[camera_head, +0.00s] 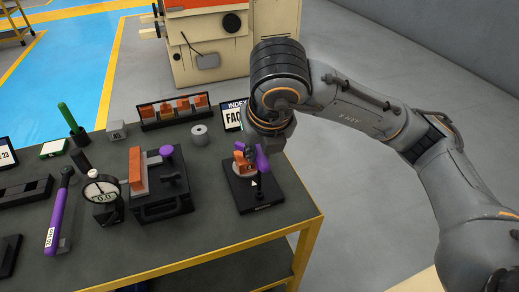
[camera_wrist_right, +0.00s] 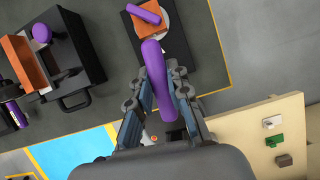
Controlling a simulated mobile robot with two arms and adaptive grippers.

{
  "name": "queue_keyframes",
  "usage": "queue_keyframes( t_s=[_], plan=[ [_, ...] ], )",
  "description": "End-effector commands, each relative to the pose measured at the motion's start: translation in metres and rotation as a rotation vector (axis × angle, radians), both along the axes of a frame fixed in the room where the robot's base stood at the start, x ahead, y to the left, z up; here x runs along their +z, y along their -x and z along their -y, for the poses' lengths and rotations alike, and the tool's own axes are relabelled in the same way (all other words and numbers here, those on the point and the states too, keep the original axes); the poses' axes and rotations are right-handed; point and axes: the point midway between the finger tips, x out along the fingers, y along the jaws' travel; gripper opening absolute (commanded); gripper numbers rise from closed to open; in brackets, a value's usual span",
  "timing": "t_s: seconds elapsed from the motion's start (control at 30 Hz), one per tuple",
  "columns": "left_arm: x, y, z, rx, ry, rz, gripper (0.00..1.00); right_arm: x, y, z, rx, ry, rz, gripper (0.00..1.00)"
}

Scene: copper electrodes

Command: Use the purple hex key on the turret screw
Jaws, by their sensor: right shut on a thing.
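My right gripper (camera_wrist_right: 160,95) is shut on a long purple piece, apparently the hex key (camera_wrist_right: 158,85), which stretches out between its fingers. In the head view the purple key (camera_head: 262,158) shows beside the turret fixture, below my right wrist. The turret fixture has a black base (camera_head: 262,201) with an orange copper block (camera_head: 243,168) on it. In the wrist view this block (camera_wrist_right: 139,28) carries another purple bar (camera_wrist_right: 145,12). I cannot make out the screw or whether the key's tip touches it. My left gripper is not in view.
Left of the fixture stand a black block with a purple knob (camera_head: 166,151), a dial gauge (camera_head: 102,190) and a purple-handled tool (camera_head: 60,210). A rack of orange electrodes (camera_head: 173,110) and a grey cylinder (camera_head: 200,134) stand behind. The table's yellow edge (camera_head: 304,232) runs close to the fixture.

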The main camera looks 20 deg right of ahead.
Motion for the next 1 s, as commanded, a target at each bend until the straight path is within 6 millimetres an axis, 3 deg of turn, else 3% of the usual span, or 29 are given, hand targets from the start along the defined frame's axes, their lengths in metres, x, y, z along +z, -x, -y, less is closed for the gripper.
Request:
queue_keyframes(
  t_s=[0.27, 0.47, 0.67, 1.0],
  plan=[
    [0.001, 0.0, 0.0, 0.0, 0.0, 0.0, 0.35, 0.0, 0.0, 0.0, -0.001, 0.0, -0.001, 0.0],
    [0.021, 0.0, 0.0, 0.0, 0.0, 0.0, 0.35, 0.008, -0.005, -0.002, -0.092, 0.002, -0.003, 0.0],
    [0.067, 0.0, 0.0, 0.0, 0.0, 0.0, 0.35, 0.018, -0.016, -0.007, -0.359, 0.006, -0.004, 0.0],
    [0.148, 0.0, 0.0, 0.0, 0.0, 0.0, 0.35, 0.017, -0.025, -0.011, -0.931, 0.009, -0.007, 0.0]
  ],
)
